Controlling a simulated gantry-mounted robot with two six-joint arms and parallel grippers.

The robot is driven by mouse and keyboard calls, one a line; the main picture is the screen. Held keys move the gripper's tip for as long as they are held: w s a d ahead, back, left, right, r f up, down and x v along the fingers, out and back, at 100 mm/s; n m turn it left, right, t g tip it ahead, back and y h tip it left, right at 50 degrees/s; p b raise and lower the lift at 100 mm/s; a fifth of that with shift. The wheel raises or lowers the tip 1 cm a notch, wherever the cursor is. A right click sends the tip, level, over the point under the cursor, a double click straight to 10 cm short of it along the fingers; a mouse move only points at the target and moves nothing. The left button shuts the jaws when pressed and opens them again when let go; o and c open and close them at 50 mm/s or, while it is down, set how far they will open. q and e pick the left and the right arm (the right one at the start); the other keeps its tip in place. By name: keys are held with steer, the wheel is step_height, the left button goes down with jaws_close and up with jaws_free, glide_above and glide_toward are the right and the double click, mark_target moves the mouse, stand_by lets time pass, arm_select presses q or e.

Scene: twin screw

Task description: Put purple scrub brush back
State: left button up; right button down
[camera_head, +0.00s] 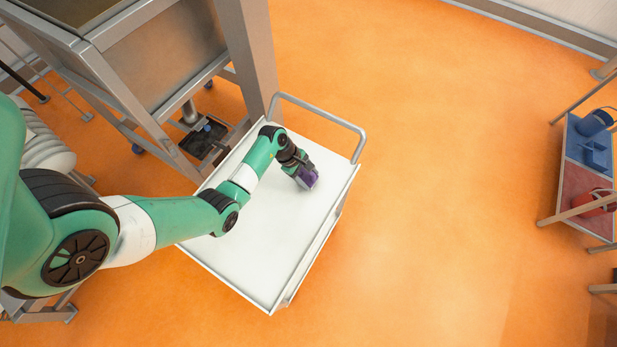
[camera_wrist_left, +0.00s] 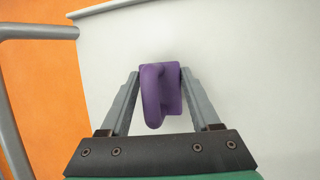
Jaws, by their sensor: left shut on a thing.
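The purple scrub brush (camera_head: 307,177) is at the end of my left arm, over the far right part of the white cart top. In the left wrist view the purple scrub brush (camera_wrist_left: 160,94) sits between the two grey fingers, its curved handle toward the camera. My left gripper (camera_head: 298,167) is shut on it; the fingers (camera_wrist_left: 158,76) flank it on both sides. I cannot tell whether the brush touches the cart top or hangs just above it. My right gripper is not in view.
The white cart (camera_head: 258,262) has a low rim and a grey push handle (camera_head: 318,112) at its far end. A large steel machine frame (camera_head: 247,60) stands close at the cart's left. A shelf (camera_head: 588,183) with blue and red items is far right. Orange floor between is clear.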

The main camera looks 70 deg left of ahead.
arm_select(q)
steer(key=o, duration=1.2)
steer(key=shift+f, duration=0.1)
steer(key=p+v, duration=0.4)
steer(key=v, duration=0.8)
steer(key=shift+w, duration=0.1)
